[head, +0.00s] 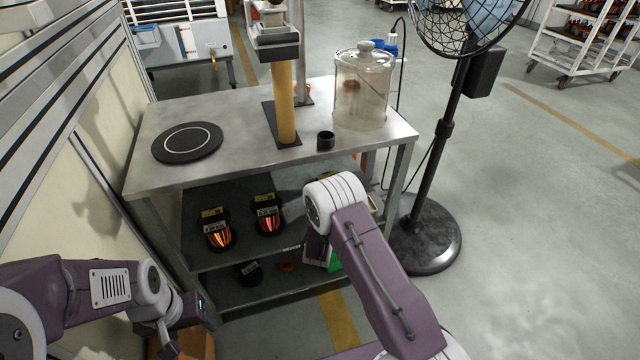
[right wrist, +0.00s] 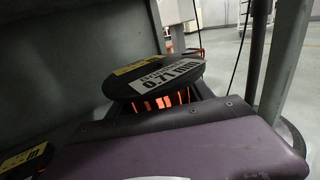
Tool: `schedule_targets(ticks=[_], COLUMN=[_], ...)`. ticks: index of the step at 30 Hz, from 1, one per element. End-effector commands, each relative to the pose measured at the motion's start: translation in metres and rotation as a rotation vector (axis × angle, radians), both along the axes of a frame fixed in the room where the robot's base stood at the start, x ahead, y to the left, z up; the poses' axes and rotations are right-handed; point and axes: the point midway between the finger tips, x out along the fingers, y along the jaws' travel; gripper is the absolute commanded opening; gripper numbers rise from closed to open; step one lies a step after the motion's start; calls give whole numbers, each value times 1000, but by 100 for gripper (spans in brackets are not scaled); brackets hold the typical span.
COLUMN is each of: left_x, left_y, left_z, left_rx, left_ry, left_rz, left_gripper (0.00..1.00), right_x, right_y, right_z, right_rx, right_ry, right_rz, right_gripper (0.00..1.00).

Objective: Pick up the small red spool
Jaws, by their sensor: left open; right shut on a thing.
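A spool with a black flange, a white label reading 0.71 mm and red-orange windings, which I take as the small red spool (right wrist: 155,76), is in the middle of the right wrist view. My right gripper (right wrist: 170,108), dark and partly seen below the flange, is shut on it. In the head view my right arm hides that gripper and the spool, in front of the shelves' right side. My left gripper (head: 170,345) is open and empty at the lower left, apart from the shelves.
Two copper spools (head: 219,236) (head: 268,222) stand on the upper shelf. A dark spool (head: 248,270) is lower down. The table (head: 225,115) carries a black disc (head: 187,142), a yellow column (head: 285,100) and a glass jar (head: 361,85). A fan (head: 440,150) stands at right.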

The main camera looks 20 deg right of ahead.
Motion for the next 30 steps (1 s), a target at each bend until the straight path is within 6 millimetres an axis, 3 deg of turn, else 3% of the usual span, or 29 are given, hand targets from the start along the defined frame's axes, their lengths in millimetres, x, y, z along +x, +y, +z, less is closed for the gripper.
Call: schedule_targets(ticks=[1, 9, 18, 23, 30], left_x=[0, 0, 0, 0, 0], left_y=[0, 0, 0, 0, 0], left_z=[13, 29, 31, 31, 31], left_rx=[0, 0, 0, 0, 0], left_ry=[0, 0, 0, 0, 0], left_rz=[0, 0, 0, 0, 0], left_gripper=[65, 65, 65, 65, 65], right_x=[-5, -26, -31, -28, -23], right_y=[-10, -44, -51, -32, 32], right_z=[15, 36, 39, 39, 36], right_rx=[-2, -2, -1, 0, 0], right_ry=[-4, -7, -8, -8, -7], right_rz=[-5, -2, 3, 38, 161], right_gripper=[0, 0, 0, 0, 0])
